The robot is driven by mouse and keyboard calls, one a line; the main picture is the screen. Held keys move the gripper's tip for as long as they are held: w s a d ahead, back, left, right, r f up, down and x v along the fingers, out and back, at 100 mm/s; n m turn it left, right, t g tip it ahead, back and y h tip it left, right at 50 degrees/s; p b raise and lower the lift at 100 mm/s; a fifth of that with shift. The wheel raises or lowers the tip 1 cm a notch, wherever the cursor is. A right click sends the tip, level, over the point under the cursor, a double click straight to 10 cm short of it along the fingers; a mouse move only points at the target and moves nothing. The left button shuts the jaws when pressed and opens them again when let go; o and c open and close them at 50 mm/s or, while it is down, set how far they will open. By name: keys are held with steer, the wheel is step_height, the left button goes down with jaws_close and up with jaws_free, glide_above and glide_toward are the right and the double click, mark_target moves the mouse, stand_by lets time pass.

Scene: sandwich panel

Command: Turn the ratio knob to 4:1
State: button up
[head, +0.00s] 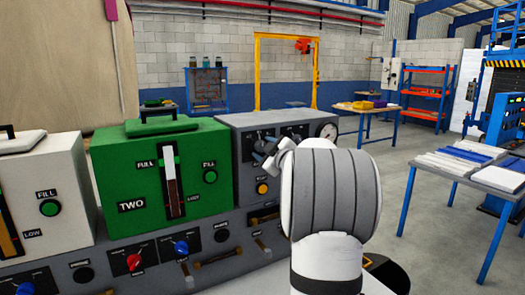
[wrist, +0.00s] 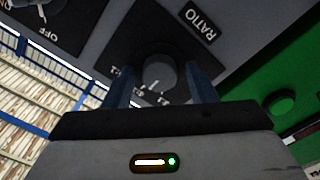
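The ratio knob (wrist: 160,73) is dark and round, on a black plate under a RATIO label (wrist: 196,22) that appears upside down in the wrist view. Small white scale marks show along the plate's lower edge, partly hidden and too small to read surely; I cannot tell where the knob points. My gripper (wrist: 162,82) is open, with one finger on each side of the knob and a gap showing to both. In the head view my gripper (head: 267,152) is at the grey panel's front (head: 240,155), and my wrist hides part of it.
A green unit marked TWO (head: 115,180) stands left of the grey panel; its green button also shows in the wrist view (wrist: 280,103). A round gauge (head: 328,131) and a yellow button (head: 262,188) are close to my gripper. Another switch plate marked OFF (wrist: 45,20) is nearby.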

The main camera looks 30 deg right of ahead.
steer(key=shift+o, duration=0.5)
steer(key=s+b, duration=0.1)
steer(key=s, duration=0.6)
steer(key=shift+s+a, duration=0.25)
steer(key=shift+s, duration=0.15)
